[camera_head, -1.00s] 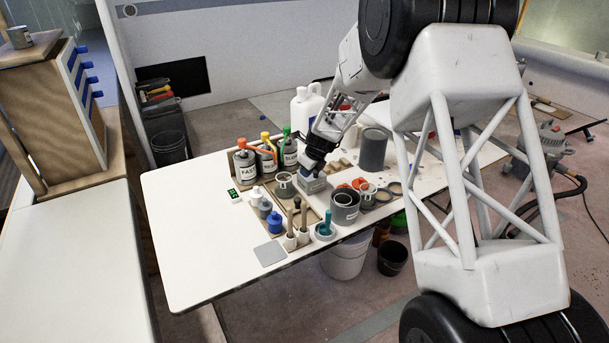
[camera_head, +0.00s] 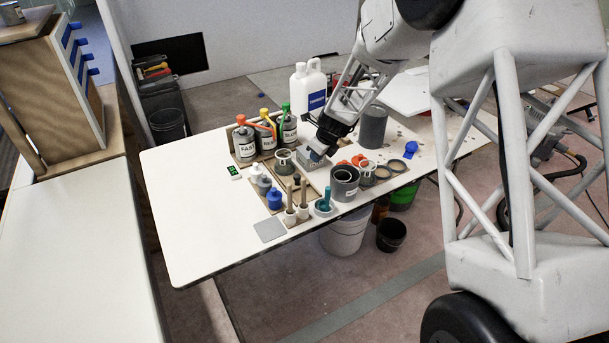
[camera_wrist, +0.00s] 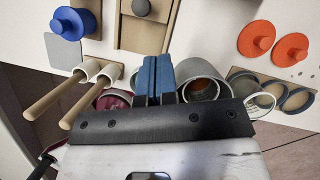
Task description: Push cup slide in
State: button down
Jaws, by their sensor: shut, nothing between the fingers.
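A wooden cup slide (camera_wrist: 146,38), a pale strip with raised edges, runs up from my fingertips in the wrist view. A dark round knob (camera_wrist: 141,8) shows on it at the top edge. In the head view a small grey cup (camera_head: 284,160) stands on wood among the bottles and pots; I cannot tell how far the slide is in. My gripper (camera_head: 318,155) is low over the table beside a grey block (camera_head: 309,161), right of the cup. Its blue fingers (camera_wrist: 156,78) are shut and empty. Whether they touch anything is unclear.
Labelled bottles (camera_head: 267,141) stand behind. Orange knobs (camera_wrist: 274,43) lie right of my fingers in the wrist view. The table's left part (camera_head: 190,200) is clear.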

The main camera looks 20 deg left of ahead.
jog(key=s+d, duration=0.1)
jog(key=s, duration=0.1)
jog(key=s+d, duration=0.2)
jog(key=shift+d+r, duration=0.15)
jog(key=shift+r, duration=0.25)
jog(key=shift+f, duration=0.2)
jog(key=x, duration=1)
jog(key=shift+w+a+r, duration=0.1)
jog(key=shift+w+a, duration=0.1)
jog(key=shift+a, duration=0.3)
jog(key=shift+w+a+r, duration=0.1)
jog(key=shift+w+a, duration=0.05)
jog(key=shift+a, duration=0.35)
jog(key=shift+w+a, duration=0.4)
jog(key=shift+a, duration=0.45)
